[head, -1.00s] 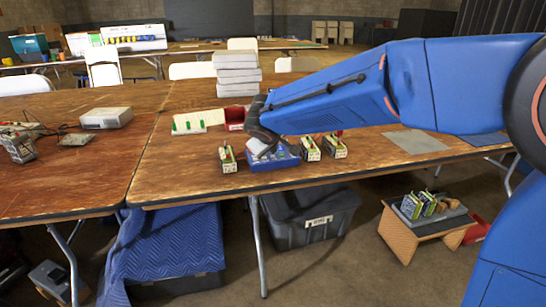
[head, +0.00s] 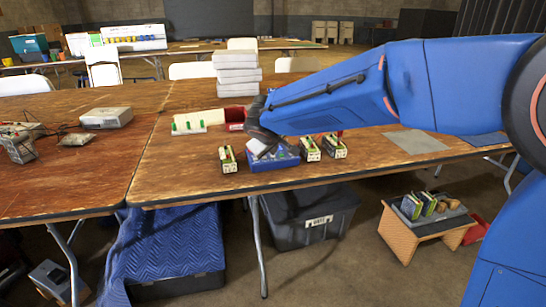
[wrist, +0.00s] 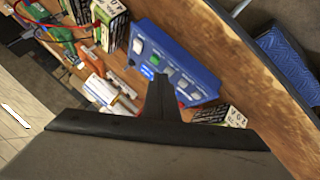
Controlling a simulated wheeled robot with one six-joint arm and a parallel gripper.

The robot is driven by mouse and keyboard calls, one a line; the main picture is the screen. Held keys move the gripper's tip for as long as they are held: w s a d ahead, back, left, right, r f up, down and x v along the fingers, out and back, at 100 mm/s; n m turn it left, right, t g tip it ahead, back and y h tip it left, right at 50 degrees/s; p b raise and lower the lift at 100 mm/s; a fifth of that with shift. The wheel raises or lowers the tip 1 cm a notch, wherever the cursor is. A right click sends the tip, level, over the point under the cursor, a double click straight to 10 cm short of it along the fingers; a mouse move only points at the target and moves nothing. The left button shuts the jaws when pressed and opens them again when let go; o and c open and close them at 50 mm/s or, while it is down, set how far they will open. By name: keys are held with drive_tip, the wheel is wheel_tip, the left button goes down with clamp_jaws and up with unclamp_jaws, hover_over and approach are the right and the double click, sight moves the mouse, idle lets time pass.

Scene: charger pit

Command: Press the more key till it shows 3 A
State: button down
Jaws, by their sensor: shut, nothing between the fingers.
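The charger is a blue box (head: 274,163) near the front edge of the wooden table. In the wrist view its blue face (wrist: 200,72) carries a white key, a green key (wrist: 155,59), several other small keys and a small lit blue display (wrist: 147,72). The reading is too small to tell. My gripper (wrist: 160,82) is shut and empty, with its dark fingertips over the lower edge of the panel, hiding part of it. I cannot tell whether the tip touches a key. In the head view my gripper (head: 268,146) is over the charger.
Boxed batteries stand beside the charger, one to its left (head: 228,160) and two to its right (head: 310,150). White boxes (head: 237,75) are stacked behind. A grey mat (head: 415,141) lies on the right of the table. The front-left part of the tabletop is clear.

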drive_tip(key=shift+r, duration=0.6)
drive_tip(key=shift+r, duration=2.5)
